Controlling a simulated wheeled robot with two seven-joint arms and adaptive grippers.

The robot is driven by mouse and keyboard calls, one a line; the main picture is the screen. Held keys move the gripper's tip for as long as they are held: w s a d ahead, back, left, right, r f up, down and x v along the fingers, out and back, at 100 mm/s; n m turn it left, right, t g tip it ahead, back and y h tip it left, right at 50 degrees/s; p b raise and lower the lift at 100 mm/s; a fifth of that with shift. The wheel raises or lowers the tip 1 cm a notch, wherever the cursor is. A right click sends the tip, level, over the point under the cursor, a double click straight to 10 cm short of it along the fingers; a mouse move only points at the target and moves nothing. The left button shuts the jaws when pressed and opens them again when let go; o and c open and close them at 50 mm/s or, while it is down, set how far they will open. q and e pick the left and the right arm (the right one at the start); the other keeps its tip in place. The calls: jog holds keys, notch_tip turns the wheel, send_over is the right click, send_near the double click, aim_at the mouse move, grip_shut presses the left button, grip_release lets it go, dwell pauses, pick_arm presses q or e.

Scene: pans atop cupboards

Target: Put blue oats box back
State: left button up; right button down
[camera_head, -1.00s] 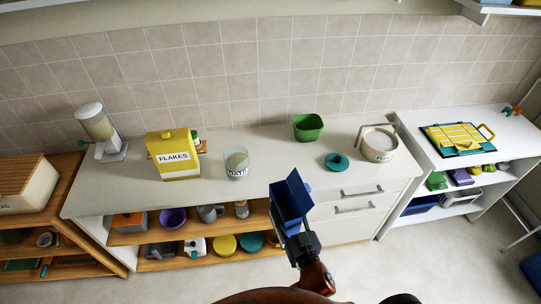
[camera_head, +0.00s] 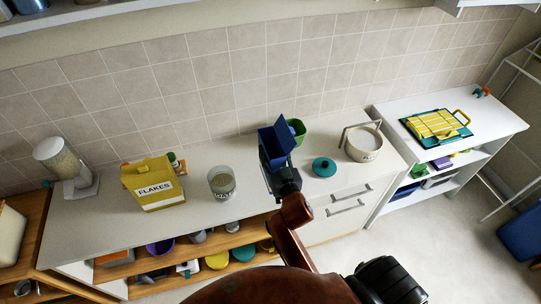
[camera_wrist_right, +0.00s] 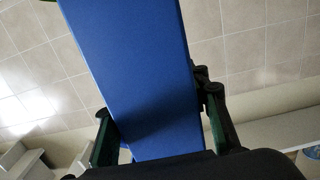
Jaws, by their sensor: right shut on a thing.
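The blue oats box (camera_head: 277,141) is held above the counter, with its flap open at the top. My right gripper (camera_head: 281,177) is shut on its lower part. In the right wrist view the blue box (camera_wrist_right: 135,70) fills the middle, with the dark fingers of the right gripper (camera_wrist_right: 160,135) on both sides of it. In the head view the box partly hides a green container (camera_head: 299,130) behind it. My left gripper is not in view.
On the white counter (camera_head: 110,232) stand a yellow flakes box (camera_head: 153,180), a glass oats jar (camera_head: 222,183), a teal lid (camera_head: 324,167), a white pot (camera_head: 363,145) and a cereal dispenser (camera_head: 65,165). Shelves below hold bowls.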

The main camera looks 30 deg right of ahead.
aim_at(269, 151)
jog(key=w+f, duration=0.1)
jog(key=w+d+f, duration=0.1)
jog(key=w+f, duration=0.1)
jog(key=w+d+f, duration=0.1)
jog(key=w+f, duration=0.1)
jog(key=shift+f, duration=0.1)
jog(key=shift+w+d+f, duration=0.1)
jog(key=shift+w+f, duration=0.3)
jog(key=shift+f, duration=0.1)
notch_tip(269, 151, down, 3)
jog(key=shift+w+d+f+b, duration=0.1)
jog(key=shift+w+d+b, duration=0.05)
jog(key=shift+b, duration=0.2)
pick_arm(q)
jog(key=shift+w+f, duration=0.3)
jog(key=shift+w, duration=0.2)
pick_arm(e)
jog(key=shift+f, duration=0.1)
